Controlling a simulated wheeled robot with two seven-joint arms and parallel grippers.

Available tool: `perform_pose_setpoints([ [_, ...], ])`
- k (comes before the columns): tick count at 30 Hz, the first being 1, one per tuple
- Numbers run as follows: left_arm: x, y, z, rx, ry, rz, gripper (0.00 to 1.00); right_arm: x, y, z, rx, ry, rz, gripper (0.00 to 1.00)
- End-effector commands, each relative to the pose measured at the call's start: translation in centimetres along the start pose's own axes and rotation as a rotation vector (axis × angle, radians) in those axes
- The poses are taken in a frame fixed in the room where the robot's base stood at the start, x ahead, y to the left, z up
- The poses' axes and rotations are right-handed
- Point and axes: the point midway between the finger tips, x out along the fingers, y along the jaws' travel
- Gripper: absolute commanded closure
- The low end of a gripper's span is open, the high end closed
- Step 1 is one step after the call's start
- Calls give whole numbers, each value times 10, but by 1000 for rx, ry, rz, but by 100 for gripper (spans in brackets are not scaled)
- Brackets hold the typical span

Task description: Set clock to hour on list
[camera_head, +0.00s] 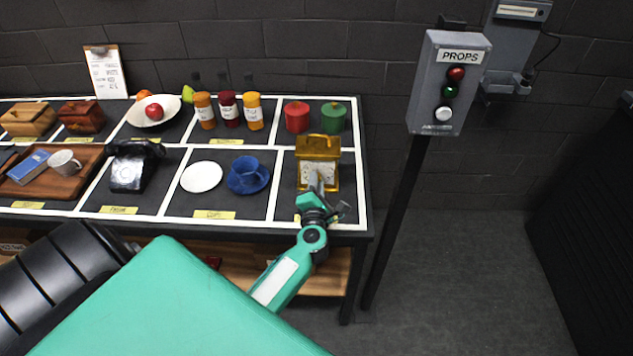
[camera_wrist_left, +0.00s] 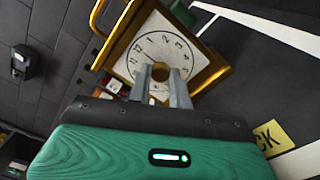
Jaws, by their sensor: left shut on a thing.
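My left gripper (camera_head: 318,183) is at the front of the clock. In the left wrist view its fingers (camera_wrist_left: 160,84) are shut on a round brass knob (camera_wrist_left: 160,72) at the dial. The hands' reading is unclear. The list on a clipboard (camera_head: 106,72) leans at the back wall; its writing is too small to read.
A PROPS button box (camera_head: 449,85) stands right of the table.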

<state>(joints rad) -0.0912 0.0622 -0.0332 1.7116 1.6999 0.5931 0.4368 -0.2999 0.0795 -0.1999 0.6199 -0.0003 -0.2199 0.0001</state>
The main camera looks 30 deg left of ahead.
Motion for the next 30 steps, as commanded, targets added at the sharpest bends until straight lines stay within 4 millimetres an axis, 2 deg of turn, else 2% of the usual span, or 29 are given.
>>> perform_pose_setpoints([
  [7,0,0,0,-1,-1,-1,100,0,0,0,0,0,0,64],
  [8,0,0,0,-2,-1,-1,74,0,0,0,0,0,0,64],
  [10,0,0,0,-2,-1,-1,60,0,0,0,0,0,0,64],
  [11,0,0,0,-2,-1,-1,58,0,0,0,0,0,0,64],
  [22,-6,-1,0,-3,0,-2,58,2,0,0,0,0,0,64],
  [26,-24,-2,-1,-4,1,-3,58,5,0,0,0,0,0,64],
  [30,-55,-3,-2,-4,2,-4,58,11,0,1,0,0,0,64],
])
